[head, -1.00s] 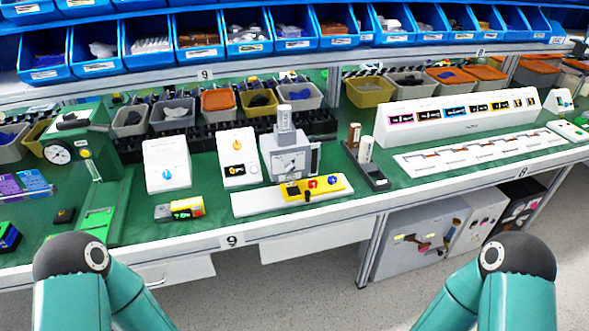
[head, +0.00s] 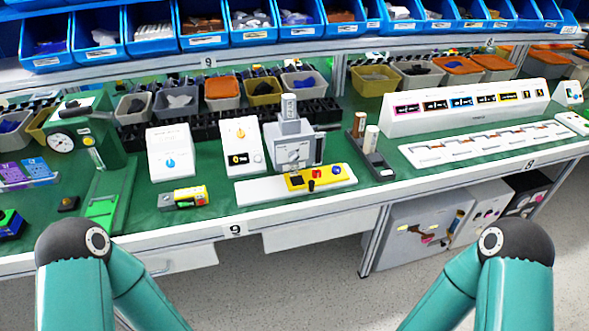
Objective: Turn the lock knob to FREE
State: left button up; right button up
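No knob can be read as marked LOCK or FREE; the lettering is too small. A white box with a blue knob (head: 171,163) stands upright on the green bench, left of centre. Beside it is a second white box (head: 241,146) with a small black-and-yellow part on its face. A grey device (head: 293,151) stands on a white base at centre. At its front, a yellow panel (head: 327,177) carries small black and red knobs or buttons. Only my teal arm links show at the lower left and lower right. Both grippers are out of view.
A small yellow-and-grey box (head: 184,197) lies near the front edge. A green press-like machine (head: 85,140) stands at left. A dark tray with cylinders (head: 371,150) and a long white panel (head: 470,105) stand at right. Bins line the back.

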aim_at(293, 156)
jog(key=z, duration=0.4)
jog(key=i, duration=0.9)
jog(key=z, duration=0.1)
